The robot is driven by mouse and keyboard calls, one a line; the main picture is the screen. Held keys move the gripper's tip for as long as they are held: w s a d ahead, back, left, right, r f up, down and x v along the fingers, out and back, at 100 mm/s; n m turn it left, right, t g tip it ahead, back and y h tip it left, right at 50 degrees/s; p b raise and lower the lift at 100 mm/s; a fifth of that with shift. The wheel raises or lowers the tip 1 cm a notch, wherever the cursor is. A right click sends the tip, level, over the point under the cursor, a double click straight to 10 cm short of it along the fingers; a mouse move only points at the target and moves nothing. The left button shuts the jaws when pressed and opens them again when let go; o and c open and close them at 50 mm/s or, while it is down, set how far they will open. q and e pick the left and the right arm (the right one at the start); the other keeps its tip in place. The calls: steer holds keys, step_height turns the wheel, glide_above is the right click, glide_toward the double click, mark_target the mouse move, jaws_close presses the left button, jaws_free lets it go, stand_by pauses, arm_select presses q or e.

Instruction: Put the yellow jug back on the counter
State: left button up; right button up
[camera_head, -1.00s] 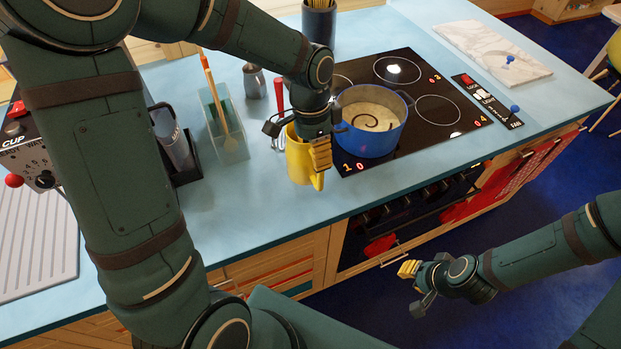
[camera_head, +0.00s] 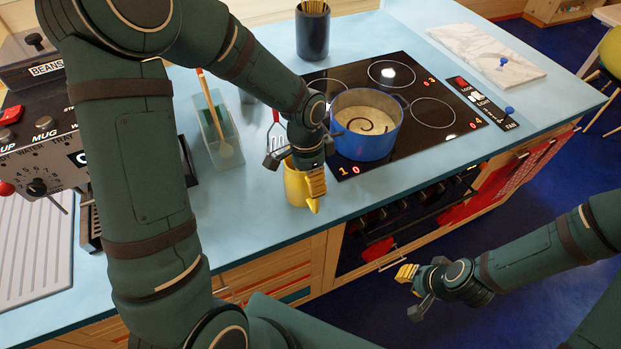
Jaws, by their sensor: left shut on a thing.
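The yellow jug (camera_head: 294,187) is at the front part of the light blue counter (camera_head: 255,205), left of the hob. My left gripper (camera_head: 312,185) is over its right side and shut on it. The gripper and wrist hide the jug's top and much of its right side. The jug looks upright; I cannot tell whether its base touches the counter.
A blue pot (camera_head: 366,143) with pale contents stands on the black hob (camera_head: 432,137), close to my left wrist. A clear utensil holder (camera_head: 218,150) and a coffee machine (camera_head: 45,150) stand to the left. The counter in front of the holder is clear.

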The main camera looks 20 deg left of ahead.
arm_select(q)
steer(key=shift+f, duration=0.15)
steer(key=o, duration=1.2)
steer(key=shift+w+r, duration=0.1)
steer(key=shift+r, duration=0.3)
steer(key=r, duration=0.3)
steer(key=a+r, duration=0.1)
steer(key=r, duration=0.3)
steer(key=w+r+p, duration=0.1)
steer(key=r, duration=0.3)
steer(key=shift+a+r, duration=0.2)
steer(key=shift+r, duration=0.05)
steer(key=shift+f, duration=0.1)
